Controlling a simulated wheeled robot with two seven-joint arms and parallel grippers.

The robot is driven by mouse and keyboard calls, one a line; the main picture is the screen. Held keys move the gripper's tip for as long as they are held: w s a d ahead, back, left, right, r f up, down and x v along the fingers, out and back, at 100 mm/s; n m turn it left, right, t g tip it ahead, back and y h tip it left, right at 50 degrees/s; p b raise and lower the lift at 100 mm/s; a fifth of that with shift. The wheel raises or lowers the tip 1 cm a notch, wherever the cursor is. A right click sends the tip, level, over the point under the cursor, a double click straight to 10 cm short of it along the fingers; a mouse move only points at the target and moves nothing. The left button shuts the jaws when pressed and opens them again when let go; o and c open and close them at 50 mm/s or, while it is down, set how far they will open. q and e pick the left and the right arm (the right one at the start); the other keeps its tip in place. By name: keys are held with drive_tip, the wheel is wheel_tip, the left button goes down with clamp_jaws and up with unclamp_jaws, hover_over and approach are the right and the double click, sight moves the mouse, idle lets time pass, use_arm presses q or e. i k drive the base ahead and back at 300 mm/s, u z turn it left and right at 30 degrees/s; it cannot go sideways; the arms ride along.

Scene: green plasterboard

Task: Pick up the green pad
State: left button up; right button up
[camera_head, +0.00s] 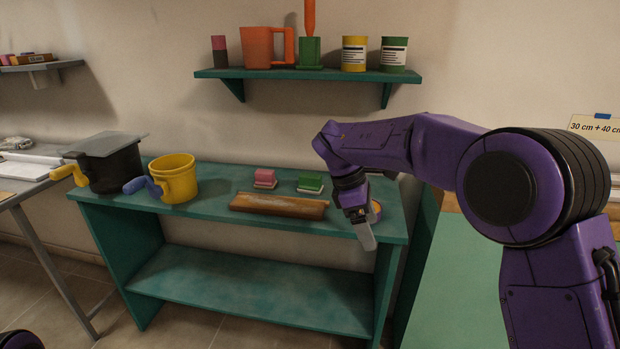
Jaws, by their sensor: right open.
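The green pad (310,182) is a small block with a pale base. It lies on the top of the teal table (222,212), right of a similar pink pad (265,176) and behind a wooden board. My right gripper (366,236) hangs at the end of the purple arm over the right end of the table, to the right of and nearer than the green pad. It is open and apart from the pad, and nothing shows between its fingers. My left gripper is out of view.
The wooden board (279,206) lies in front of the pads. A yellow pot (176,182) and a black pot (112,168) stand at the table's left. A round item (375,210) is partly hidden behind my right gripper. A wall shelf (307,75) with containers hangs above.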

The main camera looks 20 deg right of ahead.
sight(311, 183)
drive_tip(key=u, duration=0.05)
drive_tip(key=i, duration=1.2)
